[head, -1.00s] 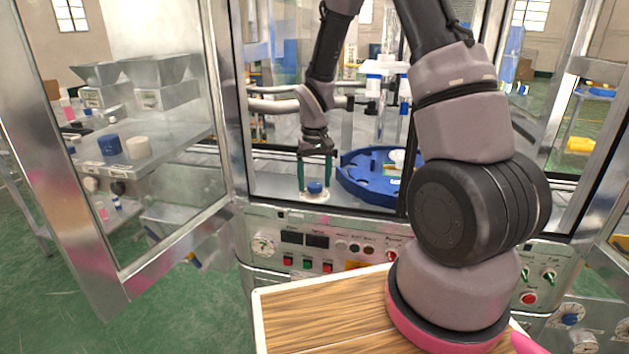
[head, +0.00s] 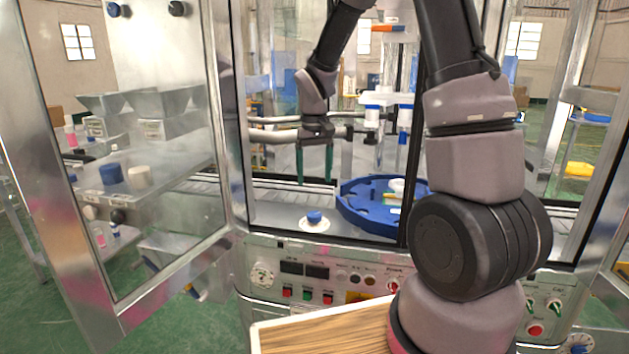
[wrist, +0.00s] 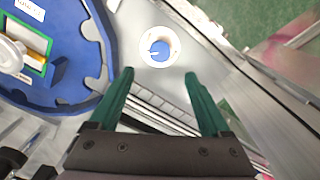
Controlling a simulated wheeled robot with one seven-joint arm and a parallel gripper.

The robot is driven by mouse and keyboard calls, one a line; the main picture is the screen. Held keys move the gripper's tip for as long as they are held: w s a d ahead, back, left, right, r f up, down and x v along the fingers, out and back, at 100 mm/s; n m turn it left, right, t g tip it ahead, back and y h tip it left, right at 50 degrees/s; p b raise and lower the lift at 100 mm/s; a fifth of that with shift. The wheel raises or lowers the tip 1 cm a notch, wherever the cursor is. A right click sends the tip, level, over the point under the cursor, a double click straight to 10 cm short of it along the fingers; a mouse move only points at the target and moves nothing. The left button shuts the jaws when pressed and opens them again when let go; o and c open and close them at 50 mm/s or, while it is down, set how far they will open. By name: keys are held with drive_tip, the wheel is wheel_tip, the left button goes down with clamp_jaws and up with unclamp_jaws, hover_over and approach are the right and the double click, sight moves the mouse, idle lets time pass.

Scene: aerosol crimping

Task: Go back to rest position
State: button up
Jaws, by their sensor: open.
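My gripper (head: 314,165) is inside the machine's enclosure, pointing down, with its two green fingers apart and nothing between them. It also shows in the wrist view (wrist: 160,88), open and empty. Below it in the head view, a blue-topped white round piece (head: 314,217) sits on the metal deck. In the wrist view that piece (wrist: 160,50) lies beyond the fingertips, clear of both fingers. My arm reaches in from the front right and hides part of the machine.
A blue notched rotary plate (head: 362,212) is just right of the gripper. The metal-framed door (head: 222,130) stands open at left. A control panel (head: 320,283) runs below the deck, and a wooden top (head: 320,335) is in front.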

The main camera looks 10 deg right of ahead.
drive_tip(key=shift+r, duration=0.1)
idle(0.3)
drive_tip(key=s+d+r+m+t+y, duration=0.1)
drive_tip(key=s+d+r+m+t, duration=0.1)
drive_tip(key=s+r, duration=0.8)
drive_tip(key=s+d+r+m+t+y, duration=0.1)
drive_tip(key=s+r+t, duration=0.4)
drive_tip(key=s+r, duration=0.5)
drive_tip(key=shift+d+r+m, duration=0.8)
drive_tip(key=shift+d+m, duration=0.1)
drive_tip(key=shift+d, duration=0.2)
